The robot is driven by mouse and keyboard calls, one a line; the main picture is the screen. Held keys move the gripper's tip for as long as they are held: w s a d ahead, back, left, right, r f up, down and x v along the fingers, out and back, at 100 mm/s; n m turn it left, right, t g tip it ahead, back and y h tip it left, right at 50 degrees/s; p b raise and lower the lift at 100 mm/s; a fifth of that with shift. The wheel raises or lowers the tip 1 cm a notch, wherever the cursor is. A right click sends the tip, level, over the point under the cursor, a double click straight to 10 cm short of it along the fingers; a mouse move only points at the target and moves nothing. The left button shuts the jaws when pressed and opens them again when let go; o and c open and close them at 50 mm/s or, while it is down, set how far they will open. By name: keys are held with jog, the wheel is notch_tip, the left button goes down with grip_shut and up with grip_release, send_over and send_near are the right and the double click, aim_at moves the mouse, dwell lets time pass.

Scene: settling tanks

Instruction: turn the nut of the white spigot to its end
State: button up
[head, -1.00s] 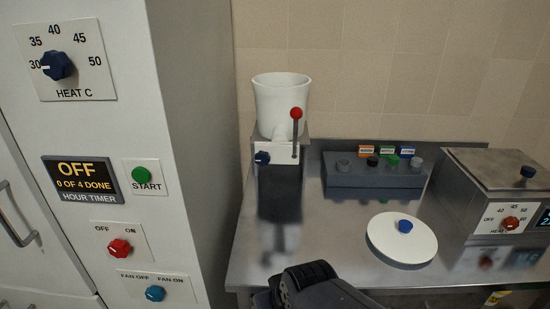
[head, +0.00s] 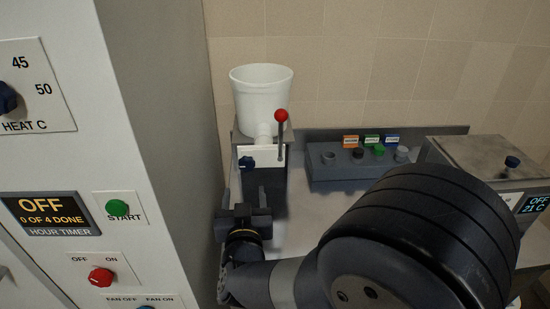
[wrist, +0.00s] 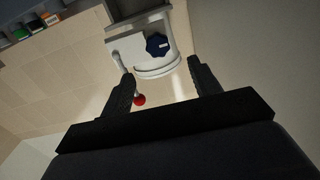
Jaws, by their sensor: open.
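A white spigot body (head: 258,154) sits under a white funnel-shaped vessel (head: 262,98) on a metal stand. On its front is a dark blue nut (head: 247,163) with a light mark. In the wrist view the nut (wrist: 158,45) lies beyond and between the fingertips, apart from them. A lever with a red ball (head: 281,116) rises at the spigot's right; the ball also shows in the wrist view (wrist: 139,99) near one finger. My gripper (head: 242,209) is open and empty, in front of and a little below the nut. My arm hides part of the counter.
A white cabinet wall (head: 150,120) stands close on the left, with knobs, a display and a start button (head: 117,208). A grey block with several knobs (head: 345,175) stands right of the spigot, and a metal heating box (head: 480,160) farther right.

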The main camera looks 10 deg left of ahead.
aim_at(246, 166)
jog(key=p+x, duration=0.1)
jog(key=x, duration=0.9)
jog(key=shift+w+d+r+p, duration=0.15)
jog(key=shift+w+p, duration=0.15)
jog(key=shift+w, duration=0.15)
jog(key=c, duration=1)
